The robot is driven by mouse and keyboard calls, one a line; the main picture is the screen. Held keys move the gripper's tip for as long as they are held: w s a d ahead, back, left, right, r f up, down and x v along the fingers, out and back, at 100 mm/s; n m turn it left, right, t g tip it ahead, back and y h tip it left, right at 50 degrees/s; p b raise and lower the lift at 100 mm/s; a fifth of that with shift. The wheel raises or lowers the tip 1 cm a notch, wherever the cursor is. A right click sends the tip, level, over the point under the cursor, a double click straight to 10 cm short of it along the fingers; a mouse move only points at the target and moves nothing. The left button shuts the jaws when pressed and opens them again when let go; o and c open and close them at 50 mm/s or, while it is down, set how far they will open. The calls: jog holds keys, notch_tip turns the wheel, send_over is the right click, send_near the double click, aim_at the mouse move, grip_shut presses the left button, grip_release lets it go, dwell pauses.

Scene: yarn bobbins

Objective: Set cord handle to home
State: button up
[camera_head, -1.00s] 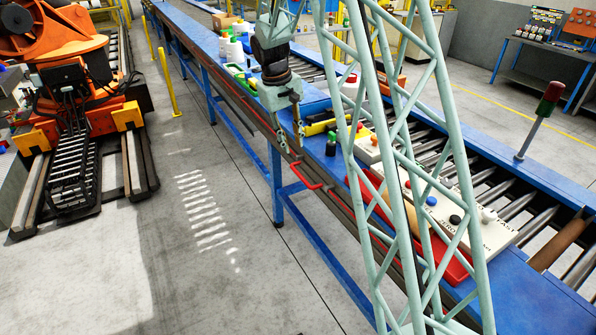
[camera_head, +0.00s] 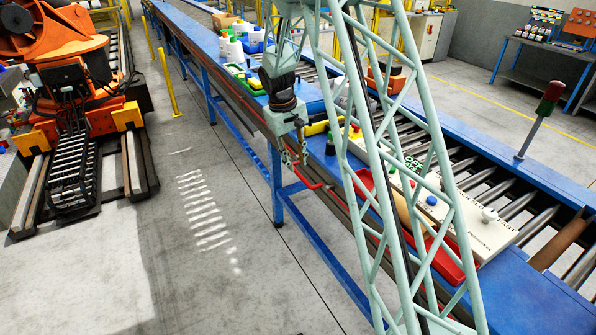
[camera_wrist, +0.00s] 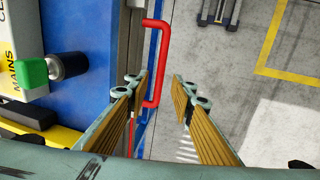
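The red cord handle (camera_wrist: 164,45) is a bent bar on the side of the blue conveyor in the wrist view. It also shows in the head view (camera_head: 313,186), just below and right of my gripper (camera_head: 293,160). In the wrist view my gripper (camera_wrist: 163,88) is open, with tan ribbed pads. The handle lies between the two fingers in the picture, closer to the left one, whose tip is near its lower part. Nothing is held. I cannot tell whether the finger touches the handle or how far apart they are in depth.
A green knob (camera_wrist: 32,73) on a panel marked MAINS stands left of my gripper. A red tray (camera_head: 447,265) and a white panel with knobs (camera_head: 480,225) lie on the blue conveyor (camera_head: 540,295). The grey floor beside the conveyor is open.

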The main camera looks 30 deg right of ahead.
aim_at(299, 173)
jog(key=shift+d+f, duration=0.25)
jog(key=shift+f, duration=0.95)
jog(key=shift+d+f, duration=0.2)
jog(key=shift+f, duration=0.95)
jog(key=shift+c, duration=0.7)
grip_shut()
